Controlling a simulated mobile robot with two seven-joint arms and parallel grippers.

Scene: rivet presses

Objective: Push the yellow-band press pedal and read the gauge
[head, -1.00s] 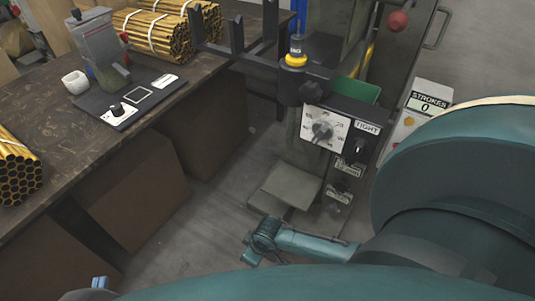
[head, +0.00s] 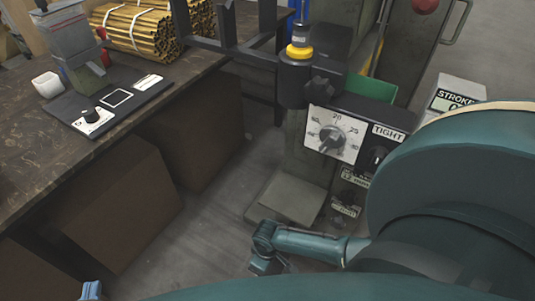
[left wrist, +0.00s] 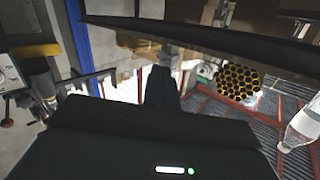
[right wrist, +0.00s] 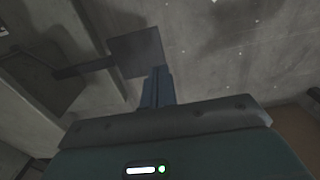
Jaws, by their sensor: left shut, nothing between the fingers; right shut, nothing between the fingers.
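The press with the yellow band (head: 299,52) stands right of centre in the head view. Its white gauge face (head: 351,147) shows 20, 25 and 30 around a dark knob-like pointer, whose exact reading I cannot tell. A grey plate (head: 290,198) sits low at the press's front. In the right wrist view, a dark square plate on a bar (right wrist: 137,52), pedal-like, lies beyond my shut right gripper (right wrist: 157,75); contact is not visible. My left gripper (head: 91,290) barely shows at the bottom left. It is shut and empty in the left wrist view (left wrist: 160,80).
A STROKES counter (head: 452,97) stands right, partly covered by my arm. Floor between bench and press is clear.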

